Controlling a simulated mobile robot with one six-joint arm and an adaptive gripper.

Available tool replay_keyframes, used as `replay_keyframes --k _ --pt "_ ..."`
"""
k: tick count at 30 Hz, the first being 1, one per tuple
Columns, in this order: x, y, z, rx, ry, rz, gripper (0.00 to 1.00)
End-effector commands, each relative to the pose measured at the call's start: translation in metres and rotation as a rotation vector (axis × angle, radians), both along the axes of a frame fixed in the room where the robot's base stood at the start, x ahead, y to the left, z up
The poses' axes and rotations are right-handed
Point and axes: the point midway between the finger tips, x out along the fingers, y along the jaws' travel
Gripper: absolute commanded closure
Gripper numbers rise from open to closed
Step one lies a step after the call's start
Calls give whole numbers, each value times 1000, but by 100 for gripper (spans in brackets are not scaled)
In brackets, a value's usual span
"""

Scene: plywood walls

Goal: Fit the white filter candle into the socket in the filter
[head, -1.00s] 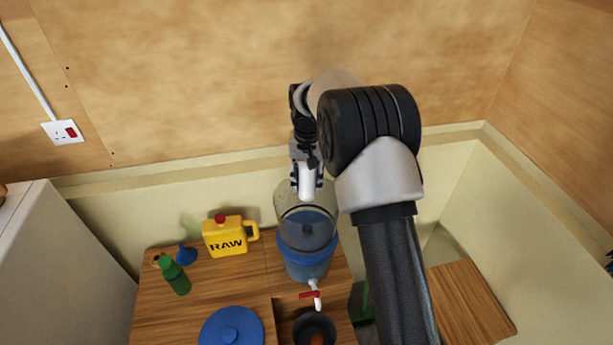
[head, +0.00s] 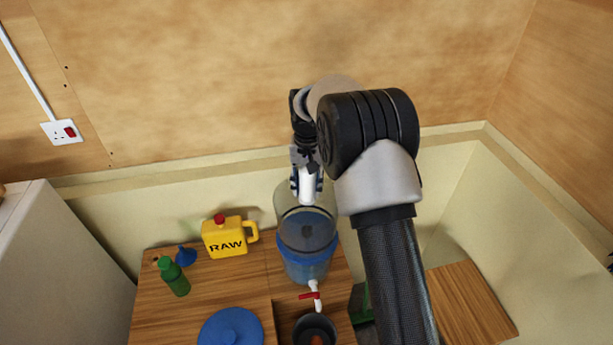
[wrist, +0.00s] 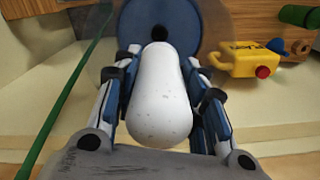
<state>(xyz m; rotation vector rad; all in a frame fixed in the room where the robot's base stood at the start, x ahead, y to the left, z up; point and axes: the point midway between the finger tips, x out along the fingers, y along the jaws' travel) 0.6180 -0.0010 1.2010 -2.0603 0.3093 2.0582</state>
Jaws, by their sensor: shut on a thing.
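The white filter candle (head: 306,187) is held between the fingers of my gripper (head: 307,184), pointing down. The filter (head: 304,262) has a clear upper chamber and a blue lower part. In the head view the candle's lower end overlaps the upper part of the clear chamber. In the wrist view the candle (wrist: 160,100) lies between both fingers (wrist: 160,98). Its far end points towards a dark round socket (wrist: 159,34) in the filter's blue floor (wrist: 190,25). The candle's far tip is hidden, so I cannot tell whether it touches the socket.
A red-handled tap (head: 314,295) sticks out of the filter's front, above a dark pot (head: 315,329). A blue lid (head: 231,328) lies in front.

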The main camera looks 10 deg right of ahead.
Motion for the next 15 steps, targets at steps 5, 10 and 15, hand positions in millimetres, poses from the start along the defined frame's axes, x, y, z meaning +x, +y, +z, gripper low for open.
replay_keyframes --k 5,10,15 --pt "0 0 -3 0 -1 0 92" --pt "0 0 -5 0 -1 0 92" --pt "0 0 -8 0 -1 0 92"
